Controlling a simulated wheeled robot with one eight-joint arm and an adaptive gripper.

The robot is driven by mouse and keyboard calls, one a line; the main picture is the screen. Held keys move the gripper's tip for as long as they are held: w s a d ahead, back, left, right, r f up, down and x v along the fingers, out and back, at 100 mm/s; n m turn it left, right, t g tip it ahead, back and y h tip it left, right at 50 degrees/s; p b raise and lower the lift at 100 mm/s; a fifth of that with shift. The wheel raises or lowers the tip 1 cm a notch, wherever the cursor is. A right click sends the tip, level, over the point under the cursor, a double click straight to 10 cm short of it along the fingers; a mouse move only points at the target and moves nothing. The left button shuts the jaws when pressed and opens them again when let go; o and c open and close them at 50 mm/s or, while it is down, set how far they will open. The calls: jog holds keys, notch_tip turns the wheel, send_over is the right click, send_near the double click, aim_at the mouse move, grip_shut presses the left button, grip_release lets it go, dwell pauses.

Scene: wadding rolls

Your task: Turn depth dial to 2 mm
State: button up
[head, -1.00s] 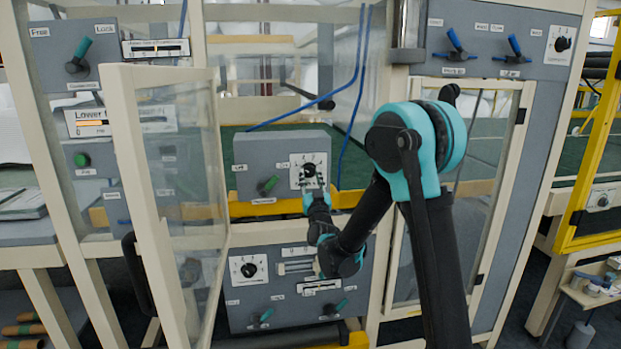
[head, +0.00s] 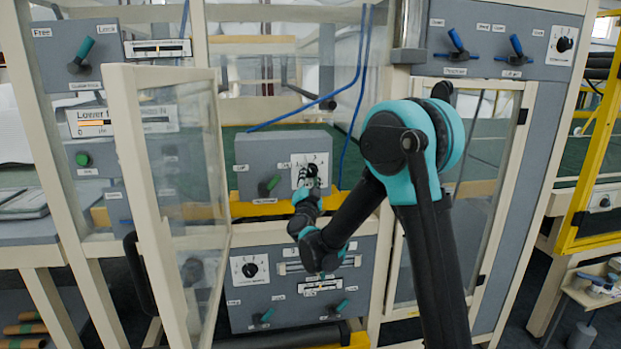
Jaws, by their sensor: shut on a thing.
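A grey control box (head: 283,148) stands behind the open glass door, in the middle of the head view. On its right half is a white dial plate (head: 297,161) with a dark knob, mostly hidden by my gripper (head: 310,174). My gripper is at the knob and is shut on it. The dial's marks are too small to read, so I cannot tell its setting or whether it is the depth dial. A green-handled switch (head: 269,186) sits to the left on the same box.
The framed glass door (head: 168,180) stands open to the left of my arm. A lower panel (head: 262,290) has another dial (head: 249,270), sliders and green switches. A further dial (head: 564,44) is at the upper right.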

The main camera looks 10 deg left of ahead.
jog(key=shift+m, duration=0.3)
jog(key=o, duration=1.1)
jog(key=shift+o, duration=0.2)
jog(key=shift+s, duration=0.1)
jog(key=v, duration=1.1)
jog(key=shift+s, duration=0.4)
